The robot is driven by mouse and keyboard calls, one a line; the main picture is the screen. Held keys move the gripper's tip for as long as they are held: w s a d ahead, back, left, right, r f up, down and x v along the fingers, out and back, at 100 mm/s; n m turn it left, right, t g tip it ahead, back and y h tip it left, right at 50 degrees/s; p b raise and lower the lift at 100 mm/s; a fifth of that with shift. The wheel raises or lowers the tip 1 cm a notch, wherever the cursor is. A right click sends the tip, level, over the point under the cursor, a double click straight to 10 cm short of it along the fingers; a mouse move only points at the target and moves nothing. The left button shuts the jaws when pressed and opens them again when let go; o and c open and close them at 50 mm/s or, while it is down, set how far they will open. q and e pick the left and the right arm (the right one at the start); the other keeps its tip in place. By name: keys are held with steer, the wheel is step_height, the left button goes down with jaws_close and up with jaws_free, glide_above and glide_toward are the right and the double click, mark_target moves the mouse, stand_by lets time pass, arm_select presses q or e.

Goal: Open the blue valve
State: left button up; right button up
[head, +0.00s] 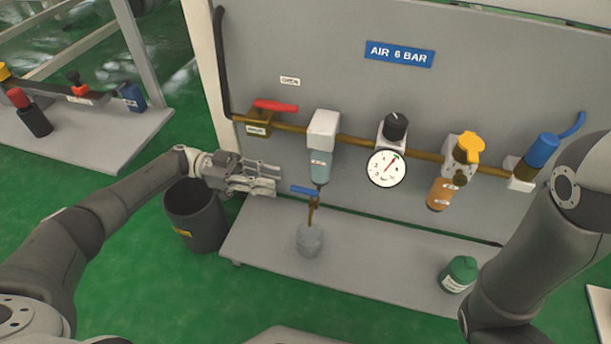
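The blue valve handle (305,190) is a short bar, lying roughly level on a small brass drain valve (311,212) below the clear filter bowl (320,165). A grey cup (310,240) stands on the shelf under the valve's outlet. My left gripper (277,178) is to the left of the blue handle, its fingers pointing right towards it. Its fingers look apart with nothing between them, and a small gap separates them from the handle. My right arm (535,240) shows at the right, but its gripper is not in view.
A brass pipe on the grey panel carries a red lever (276,106), a black knob, a round gauge (386,168), a yellow-capped unit (467,148) and a blue connector (541,150). A dark bin (195,222) stands below my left wrist. A green bottle (459,274) stands on the shelf (380,265).

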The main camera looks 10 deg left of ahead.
mark_target(298, 188)
arm_select(q)
steer(key=d, duration=0.2)
steer(key=d+b, duration=0.1)
steer(key=d, duration=0.1)
steer(key=d+b, duration=0.1)
steer(key=shift+s+d+f, duration=0.15)
steer(key=shift+s+d, duration=0.1)
steer(key=shift+d, duration=0.15)
steer(key=shift+d+b, duration=0.5)
steer(key=shift+d, duration=0.25)
steer(key=shift+r, duration=0.2)
